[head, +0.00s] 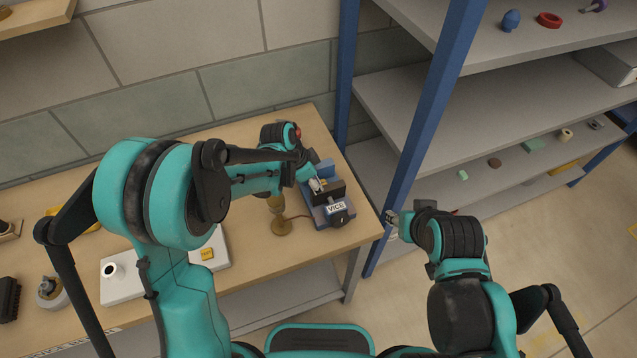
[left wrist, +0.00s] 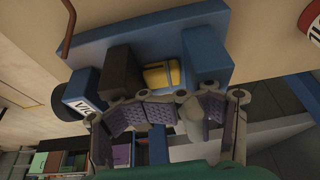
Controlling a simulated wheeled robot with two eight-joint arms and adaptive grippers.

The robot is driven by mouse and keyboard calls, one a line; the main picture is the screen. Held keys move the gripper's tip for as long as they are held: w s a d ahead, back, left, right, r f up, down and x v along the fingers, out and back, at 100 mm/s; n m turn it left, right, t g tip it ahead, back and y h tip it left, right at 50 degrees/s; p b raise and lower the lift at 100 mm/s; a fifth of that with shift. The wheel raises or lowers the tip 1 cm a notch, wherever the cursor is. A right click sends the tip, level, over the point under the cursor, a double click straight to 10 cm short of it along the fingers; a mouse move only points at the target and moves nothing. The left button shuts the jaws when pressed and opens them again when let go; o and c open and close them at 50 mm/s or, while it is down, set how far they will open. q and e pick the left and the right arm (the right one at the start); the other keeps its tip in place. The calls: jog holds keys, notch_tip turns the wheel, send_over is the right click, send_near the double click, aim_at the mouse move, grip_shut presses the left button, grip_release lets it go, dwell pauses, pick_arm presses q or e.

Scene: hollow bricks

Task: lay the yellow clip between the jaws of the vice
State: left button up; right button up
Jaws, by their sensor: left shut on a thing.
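The blue vice (head: 341,219) with its VICE label stands near the right end of the wooden bench. In the left wrist view its black jaw (left wrist: 121,72) and blue jaw (left wrist: 206,52) are apart. The yellow clip (left wrist: 158,76) shows between these jaws, partly hidden by my fingers; I cannot tell whether it rests on the vice. My left gripper (left wrist: 180,103) is at the vice, shut on the clip; it also shows in the head view (head: 318,185). My right gripper (head: 391,226) hangs off the bench's right end, its opening too small to judge.
A brass-coloured stand (head: 282,226) is left of the vice. A blue-posted shelf rack (head: 450,95) with small objects stands at the right.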

pick_arm(q)
jog(key=shift+a, duration=0.15)
jog(key=shift+c, duration=0.4)
jog(key=o, duration=1.9)
jog(key=shift+w+f, duration=0.1)
jog(key=shift+w, duration=0.15)
jog(key=shift+o, duration=0.2)
jog(key=shift+s, duration=0.1)
jog(key=v, duration=1.2)
jog(key=shift+s, duration=0.1)
